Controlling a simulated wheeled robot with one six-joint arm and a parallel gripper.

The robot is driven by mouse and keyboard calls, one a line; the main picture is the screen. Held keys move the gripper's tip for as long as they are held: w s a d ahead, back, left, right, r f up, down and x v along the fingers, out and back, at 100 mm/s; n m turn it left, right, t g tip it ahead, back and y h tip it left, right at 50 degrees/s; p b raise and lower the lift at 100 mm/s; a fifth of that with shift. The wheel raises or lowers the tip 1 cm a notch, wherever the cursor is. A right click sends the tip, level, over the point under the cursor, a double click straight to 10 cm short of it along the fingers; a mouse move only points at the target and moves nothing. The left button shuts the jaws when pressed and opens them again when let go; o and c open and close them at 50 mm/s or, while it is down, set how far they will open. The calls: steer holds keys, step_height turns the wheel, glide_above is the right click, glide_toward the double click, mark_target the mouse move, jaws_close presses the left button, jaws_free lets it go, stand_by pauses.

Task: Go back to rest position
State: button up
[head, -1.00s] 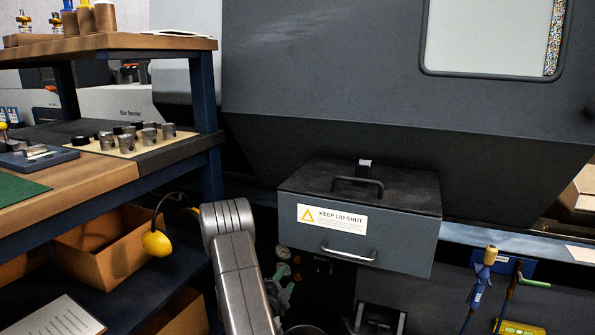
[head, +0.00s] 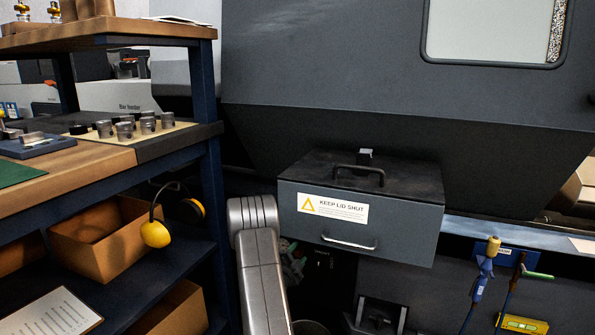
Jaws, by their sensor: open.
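A grey link of my own arm (head: 262,265) rises from the bottom edge of the head view, left of centre, with its ribbed upper end beside the shelf unit's front post. My gripper is not in view, so its jaws cannot be seen here. The link stands in front of the gap between the shelf unit (head: 214,190) and the grey box labelled "KEEP LID SHUT" (head: 300,232). The box's lid is closed.
A dark machine (head: 330,90) with a window fills the back. Metal cylinders (head: 125,131) stand on a pale board on the bench at left. Yellow ear defenders (head: 155,234) hang at the shelf's edge near my arm.

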steer(key=n, duration=0.4)
steer(key=shift+r+n, duration=0.15)
steer(key=shift+n, duration=0.25)
steer(key=n+p, duration=0.2)
steer(key=n, duration=0.1)
steer(key=shift+a+r, duration=0.1)
steer(key=shift+r, duration=0.05)
steer(key=n+p, duration=0.6)
steer(key=p, duration=0.1)
steer(key=shift+w+a, duration=0.1)
steer(key=shift+a, duration=0.05)
steer(key=shift+n+p, duration=1)
steer(key=shift+n, duration=0.2)
steer(key=shift+f, duration=0.2)
